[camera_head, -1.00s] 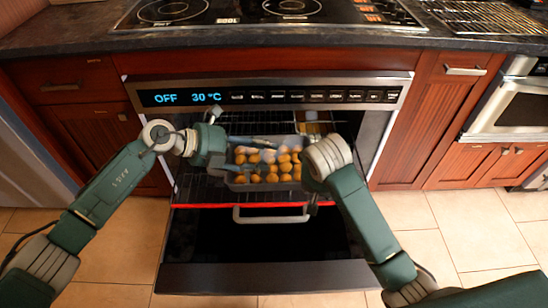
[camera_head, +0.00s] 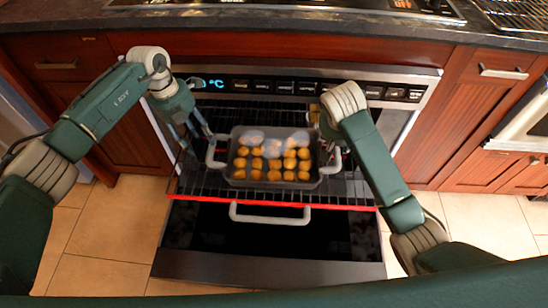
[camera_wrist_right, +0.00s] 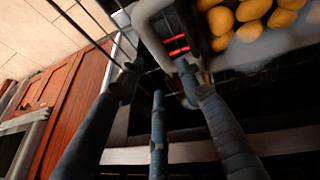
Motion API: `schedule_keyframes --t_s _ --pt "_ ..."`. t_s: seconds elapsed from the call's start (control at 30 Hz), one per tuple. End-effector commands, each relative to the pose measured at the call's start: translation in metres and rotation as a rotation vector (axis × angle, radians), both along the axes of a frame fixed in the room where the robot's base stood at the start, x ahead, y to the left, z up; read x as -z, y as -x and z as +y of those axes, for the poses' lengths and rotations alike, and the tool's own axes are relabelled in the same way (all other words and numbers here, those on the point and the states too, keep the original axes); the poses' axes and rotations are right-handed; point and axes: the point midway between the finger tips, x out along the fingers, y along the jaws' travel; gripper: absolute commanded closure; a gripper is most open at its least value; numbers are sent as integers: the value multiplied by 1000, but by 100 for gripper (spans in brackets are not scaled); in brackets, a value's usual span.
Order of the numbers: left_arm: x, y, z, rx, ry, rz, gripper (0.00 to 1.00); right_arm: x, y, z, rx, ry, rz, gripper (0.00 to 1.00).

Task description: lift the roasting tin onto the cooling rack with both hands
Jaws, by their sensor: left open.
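The grey roasting tin (camera_head: 273,183), filled with potatoes and paler pieces, sits level on the oven rack. It has a pale handle at each end. My left gripper (camera_head: 205,136) is open beside the left handle (camera_head: 214,153); I cannot tell whether they touch. My right gripper (camera_head: 338,146) is by the right handle (camera_head: 333,161), partly hidden by its arm. In the right wrist view, its fingers (camera_wrist_right: 158,80) are spread apart just below the handle (camera_wrist_right: 146,14), not closed on it. The cooling rack (camera_head: 522,10) lies on the counter at the far right, cut off by the frame.
The oven door (camera_head: 270,268) is down, with its bar handle (camera_head: 268,215) in front of the tin. The wire oven rack (camera_head: 345,190) has a red front edge. The control panel (camera_head: 290,87) and dark counter (camera_head: 250,18) are above. Floor is clear at both sides.

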Motion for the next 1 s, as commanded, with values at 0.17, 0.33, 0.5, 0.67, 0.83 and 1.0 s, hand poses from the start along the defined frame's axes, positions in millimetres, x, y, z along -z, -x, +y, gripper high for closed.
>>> schedule_keyframes --t_s 0.17,0.33,0.5,0.67,0.83,1.0 --pt "34 2 -7 0 1 3 53 32 -11 -9 1 3 5 63" --pt "61 2 -12 -2 1 2 53 56 -21 -15 2 2 3 63" --pt "76 2 -15 -2 1 1 53 71 -27 -18 1 2 2 63" --pt "81 2 -16 0 1 -1 53 75 -29 -19 0 1 0 63" --pt "81 2 -16 0 0 -1 53 75 -29 -19 0 1 0 63" --pt "81 2 -16 0 0 -1 75 75 -29 -19 0 1 0 85"
